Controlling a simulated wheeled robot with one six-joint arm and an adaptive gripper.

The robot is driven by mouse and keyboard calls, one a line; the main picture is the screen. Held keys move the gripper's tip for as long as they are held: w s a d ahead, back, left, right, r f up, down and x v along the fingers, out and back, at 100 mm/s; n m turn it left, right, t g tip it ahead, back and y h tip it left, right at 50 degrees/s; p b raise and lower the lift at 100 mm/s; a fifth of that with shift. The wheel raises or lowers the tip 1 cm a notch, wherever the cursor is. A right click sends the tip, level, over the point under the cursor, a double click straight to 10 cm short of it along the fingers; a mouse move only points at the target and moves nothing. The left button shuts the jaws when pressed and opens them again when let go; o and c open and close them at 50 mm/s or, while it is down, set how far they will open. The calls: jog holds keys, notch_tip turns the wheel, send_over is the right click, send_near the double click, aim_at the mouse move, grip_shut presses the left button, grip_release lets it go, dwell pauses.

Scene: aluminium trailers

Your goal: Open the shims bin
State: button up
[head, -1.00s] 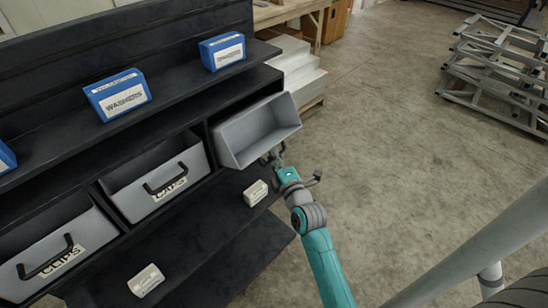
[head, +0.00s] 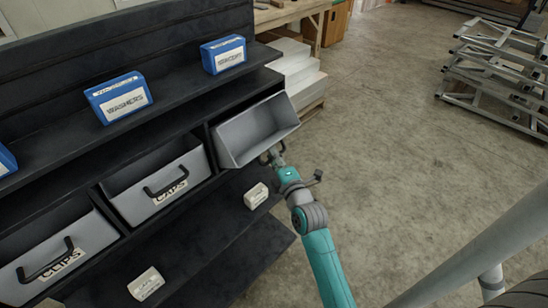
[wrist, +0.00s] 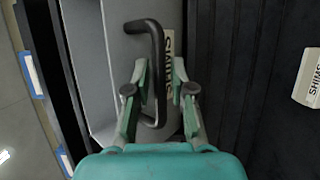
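The shims bin (head: 250,132) is a grey bin at the right end of the black rack, tilted outward with its inside showing empty. In the wrist view its front (wrist: 115,75) carries a SHIMS label (wrist: 172,50) and a black bar handle (wrist: 158,60). My gripper (head: 272,155) is at the bin's front, low on its right side. In the wrist view my gripper (wrist: 160,80) has its fingers apart, one on each side of the handle, with gaps showing. The head view hides most of the handle.
The caps bin (head: 158,182) and clips bin (head: 55,250) sit to the left in the same row. Blue boxes, one marked WASHERS (head: 118,97), stand on the shelf above. A small white box (head: 256,196) is on the shelf below.

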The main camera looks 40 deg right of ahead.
jog(key=v, duration=1.2)
dwell(0.6)
jog(key=s+a+f+m+g+y, duration=0.1)
jog(key=s+a+f+m+y, duration=0.15)
jog(key=s+a+m, duration=0.45)
jog(key=s+a+f+m+g+y, duration=0.1)
jog(key=s+a+f+m+y, duration=0.15)
jog(key=s+a, duration=0.85)
jog(key=s+a+r+m+y, duration=0.1)
jog(key=s+m, duration=0.3)
jog(key=s, duration=0.6)
jog(key=shift+s+r+y, duration=0.3)
jog(key=shift+s+r, duration=0.1)
jog(key=shift+r, duration=0.45)
